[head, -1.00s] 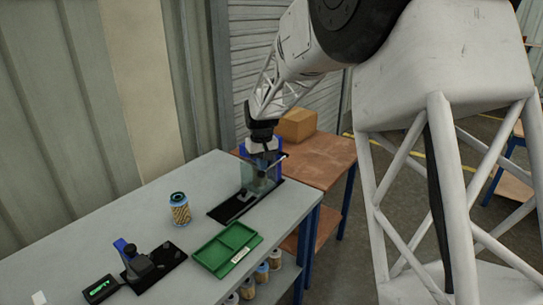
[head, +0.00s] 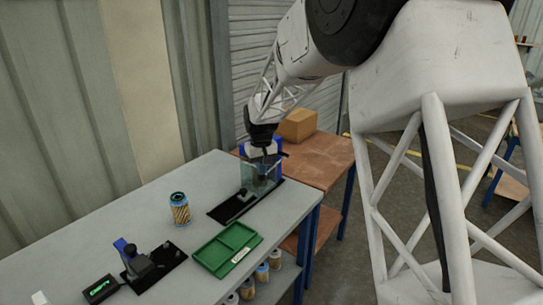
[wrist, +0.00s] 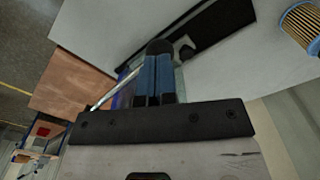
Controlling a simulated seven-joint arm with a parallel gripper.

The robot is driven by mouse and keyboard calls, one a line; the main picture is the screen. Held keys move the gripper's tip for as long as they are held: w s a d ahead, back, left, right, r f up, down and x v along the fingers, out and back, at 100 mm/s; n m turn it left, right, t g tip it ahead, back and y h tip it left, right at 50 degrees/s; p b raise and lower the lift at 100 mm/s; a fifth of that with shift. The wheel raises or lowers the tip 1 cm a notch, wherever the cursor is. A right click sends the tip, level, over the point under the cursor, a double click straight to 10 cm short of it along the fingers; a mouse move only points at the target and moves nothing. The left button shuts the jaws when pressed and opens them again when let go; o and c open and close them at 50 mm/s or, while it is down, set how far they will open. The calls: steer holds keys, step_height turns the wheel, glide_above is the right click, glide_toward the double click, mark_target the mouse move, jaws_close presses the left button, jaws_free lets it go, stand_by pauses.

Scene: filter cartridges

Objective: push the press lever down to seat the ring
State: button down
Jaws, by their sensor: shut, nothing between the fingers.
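The press (head: 277,173) stands at the far end of the grey workbench, with a blue frame and a clear panel, on a black base plate (head: 228,211). My gripper (head: 266,153) is at the top of the press, fingers pointing down. In the wrist view its two blue-faced fingers (wrist: 158,75) are together with nothing between them. A thin pale rod, seemingly the press lever (wrist: 116,88), runs beside and behind the fingers. Whether they touch it I cannot tell. The ring inside the press cannot be made out.
A filter cartridge (head: 180,210) stands on the bench; it also shows in the wrist view (wrist: 303,25). A green tray (head: 211,257) lies near the front edge. A black fixture with a blue clamp (head: 128,252) and a small display (head: 100,289) sit at left.

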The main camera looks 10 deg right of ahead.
steer(key=shift+f, duration=0.3)
steer(key=shift+r, duration=0.15)
step_height(320, 180, up, 12)
steer(key=shift+f, duration=0.2)
stand_by(1.7)
steer(key=shift+s, duration=0.1)
steer(key=s+d+r+m+t, duration=0.1)
steer(key=s+d+r, duration=0.15)
steer(key=s, duration=0.95)
steer(key=s+d+r+m, duration=0.15)
steer(key=s+d, duration=0.25)
steer(key=s, duration=0.8)
steer(key=s+d+f, duration=0.1)
steer(key=s+f, duration=0.1)
steer(key=s, duration=0.9)
steer(key=s+d+f+t, duration=0.1)
steer(key=s+d+f, duration=0.1)
steer(key=s, duration=1)
steer(key=shift+s+f+m+t, duration=0.25)
steer(key=shift+f+m+t, duration=0.1)
steer(key=shift+f, duration=0.4)
